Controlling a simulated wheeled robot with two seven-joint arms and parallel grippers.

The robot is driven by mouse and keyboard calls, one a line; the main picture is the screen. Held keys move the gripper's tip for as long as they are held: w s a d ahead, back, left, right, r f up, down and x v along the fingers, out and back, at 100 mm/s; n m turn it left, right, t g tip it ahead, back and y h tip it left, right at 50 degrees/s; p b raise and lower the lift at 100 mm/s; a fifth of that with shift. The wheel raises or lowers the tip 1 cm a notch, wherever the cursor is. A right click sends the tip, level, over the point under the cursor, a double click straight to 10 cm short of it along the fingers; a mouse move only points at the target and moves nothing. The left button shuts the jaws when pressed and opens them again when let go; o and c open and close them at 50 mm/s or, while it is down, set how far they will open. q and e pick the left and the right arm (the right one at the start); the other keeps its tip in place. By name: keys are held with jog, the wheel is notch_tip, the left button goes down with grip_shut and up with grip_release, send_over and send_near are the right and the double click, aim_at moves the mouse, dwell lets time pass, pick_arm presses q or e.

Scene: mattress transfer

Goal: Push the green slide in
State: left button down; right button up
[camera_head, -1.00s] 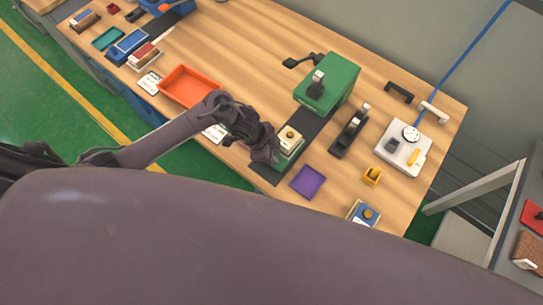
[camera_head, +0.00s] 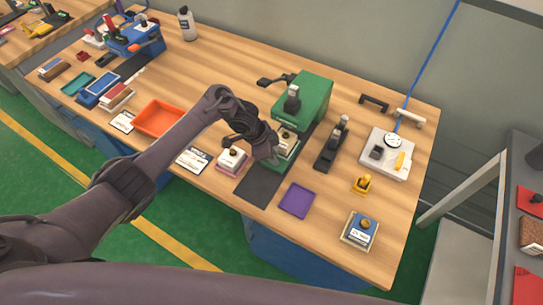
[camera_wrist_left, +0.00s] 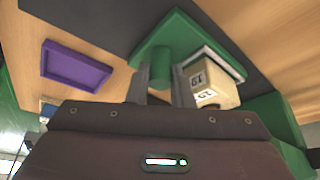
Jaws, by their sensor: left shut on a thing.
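The green slide (camera_head: 288,159) lies on a dark strip (camera_head: 262,186) at the front of the green machine (camera_head: 308,95). My left gripper (camera_head: 274,156) is at the slide's near side. In the left wrist view, its fingers (camera_wrist_left: 166,85) are shut on the round green handle of the slide (camera_wrist_left: 183,35). The cream block with printed labels (camera_wrist_left: 212,88) sits on the slide beside the fingers. My right gripper is not in view.
A purple tray (camera_head: 297,200) lies right of the strip. A pink-based block (camera_head: 232,160) stands to the left, near my arm. A black tool (camera_head: 331,148) stands right of the machine. A blue-topped block (camera_head: 360,231) is near the front right edge.

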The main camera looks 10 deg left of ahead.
pick_arm(q)
jog(key=c, duration=1.6)
grip_release()
jog(key=shift+o, duration=0.2)
jog(key=shift+w, duration=0.1)
jog(key=v, duration=0.7)
jog(key=shift+a+r, duration=0.2)
jog(key=shift+r, duration=0.15)
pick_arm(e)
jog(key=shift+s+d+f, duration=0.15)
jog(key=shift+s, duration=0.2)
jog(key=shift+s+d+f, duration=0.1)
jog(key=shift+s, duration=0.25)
pick_arm(q)
jog(key=shift+o, duration=0.4)
